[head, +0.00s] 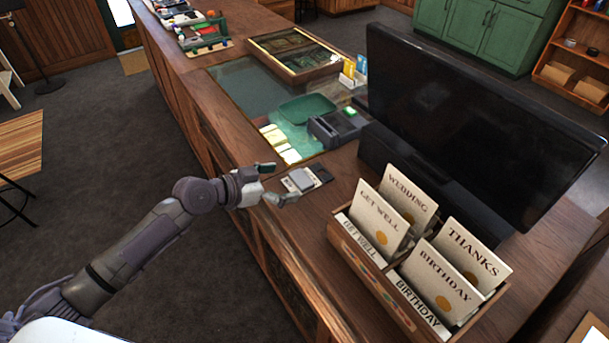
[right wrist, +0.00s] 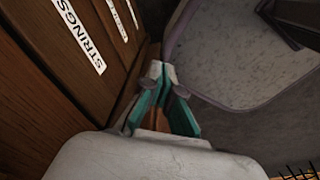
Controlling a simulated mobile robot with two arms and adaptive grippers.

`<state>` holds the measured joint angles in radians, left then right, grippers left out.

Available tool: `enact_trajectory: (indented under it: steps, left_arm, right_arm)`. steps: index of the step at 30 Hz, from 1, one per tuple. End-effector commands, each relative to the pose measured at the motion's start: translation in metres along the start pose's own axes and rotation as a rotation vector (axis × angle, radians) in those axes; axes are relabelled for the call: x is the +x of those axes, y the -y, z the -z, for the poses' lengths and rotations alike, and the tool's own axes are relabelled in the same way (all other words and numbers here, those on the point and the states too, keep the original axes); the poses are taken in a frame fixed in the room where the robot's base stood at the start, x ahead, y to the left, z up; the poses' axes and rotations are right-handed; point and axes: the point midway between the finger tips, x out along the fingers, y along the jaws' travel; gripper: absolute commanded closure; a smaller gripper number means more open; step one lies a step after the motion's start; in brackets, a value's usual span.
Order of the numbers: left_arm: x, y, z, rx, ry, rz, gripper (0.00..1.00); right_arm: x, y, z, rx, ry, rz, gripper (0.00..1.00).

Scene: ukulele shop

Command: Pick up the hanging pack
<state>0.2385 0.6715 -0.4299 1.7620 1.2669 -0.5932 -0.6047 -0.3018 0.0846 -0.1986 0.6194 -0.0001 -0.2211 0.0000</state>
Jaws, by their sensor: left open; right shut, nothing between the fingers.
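A small pale grey item (head: 302,179) lies on the wooden counter with a dark piece (head: 320,172) beside it. I cannot tell for sure whether either one is the hanging pack. My left gripper (head: 279,183) is open just left of the pale item, its fingers pointing right towards it. Nothing shows between them. In the right wrist view my right gripper (right wrist: 160,78) is shut and empty, its teal-lined fingers meeting near dark wooden drawer fronts (right wrist: 62,85). A label on them reads STRINGS.
A wooden card rack (head: 372,285) with several greeting cards stands on the near counter. A large black monitor (head: 470,120) stands behind it. A dark card terminal (head: 338,128) and a green tray (head: 307,108) lie beyond the gripper. Open floor (head: 100,130) lies left of the counter.

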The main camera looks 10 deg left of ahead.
Motion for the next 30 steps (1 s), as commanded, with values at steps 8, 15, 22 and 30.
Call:
enact_trajectory:
  steps: [8,15,22,30]
  left_arm:
    - [0.022,0.003,0.002,-0.004,-0.001,0.000,0.00]
    - [0.055,0.007,0.000,-0.003,0.000,-0.001,0.00]
    - [0.062,0.007,-0.002,0.000,0.000,0.001,0.00]
    - [0.061,0.007,-0.002,0.000,0.001,0.001,0.30]
  right_arm:
    - [-0.012,0.001,0.005,0.001,-0.007,0.001,1.00]
    - [-0.023,0.007,0.007,0.003,-0.008,0.009,1.00]
    - [-0.023,0.007,0.007,0.002,-0.008,0.009,1.00]
    - [-0.023,0.005,0.005,0.001,-0.005,0.007,1.00]
